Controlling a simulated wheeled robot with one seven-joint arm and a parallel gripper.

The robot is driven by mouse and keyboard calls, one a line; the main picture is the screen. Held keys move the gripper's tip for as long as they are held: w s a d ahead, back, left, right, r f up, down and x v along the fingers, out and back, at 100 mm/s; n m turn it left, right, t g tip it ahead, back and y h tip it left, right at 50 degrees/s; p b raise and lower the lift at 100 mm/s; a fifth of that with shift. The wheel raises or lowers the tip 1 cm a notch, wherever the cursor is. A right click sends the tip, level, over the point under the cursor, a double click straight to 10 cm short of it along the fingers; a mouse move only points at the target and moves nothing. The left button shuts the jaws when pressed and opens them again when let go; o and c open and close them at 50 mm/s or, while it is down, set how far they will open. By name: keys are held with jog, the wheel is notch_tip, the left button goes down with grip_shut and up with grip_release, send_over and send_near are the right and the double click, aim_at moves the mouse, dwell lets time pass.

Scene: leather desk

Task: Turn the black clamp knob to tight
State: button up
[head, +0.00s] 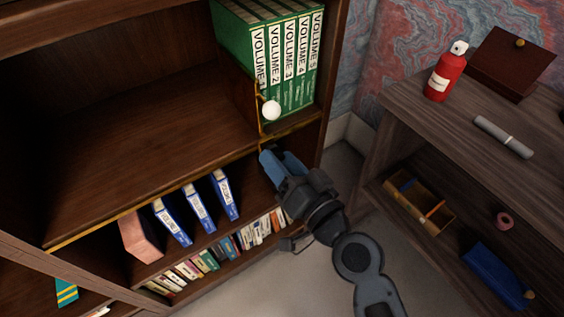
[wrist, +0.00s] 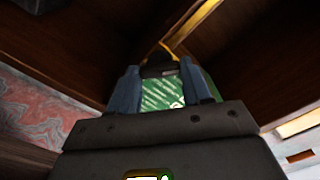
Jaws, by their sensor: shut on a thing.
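In the head view my gripper (head: 274,157) reaches up to the front edge of the upper shelf, just below a brass bracket (head: 259,102) with a white ball (head: 271,110). In the wrist view my gripper (wrist: 160,75) has its two blue fingers on either side of a dark piece, which looks like the black clamp knob (wrist: 159,68). The fingers are shut on it from below. The knob is hidden behind the fingers in the head view, and its turn position cannot be read.
Green volumes (head: 280,52) stand on the upper shelf behind the bracket. Blue binders (head: 198,209) and small books (head: 262,230) fill the lower shelves. A wooden desk (head: 450,112) at the right bears a red bottle (head: 445,72). The upper shelf's left part is bare.

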jog(key=m+p, duration=0.1)
jog(key=m, duration=0.9)
jog(key=shift+f, duration=0.1)
jog(key=shift+d+m, duration=0.1)
jog(key=shift+m, duration=0.2)
dwell(0.3)
jog(key=o, duration=1.1)
jog(key=shift+c, duration=0.2)
jog(key=b+v, duration=0.1)
jog(key=v, duration=0.6)
jog(key=shift+s+d, duration=0.2)
jog(key=shift+s, duration=0.15)
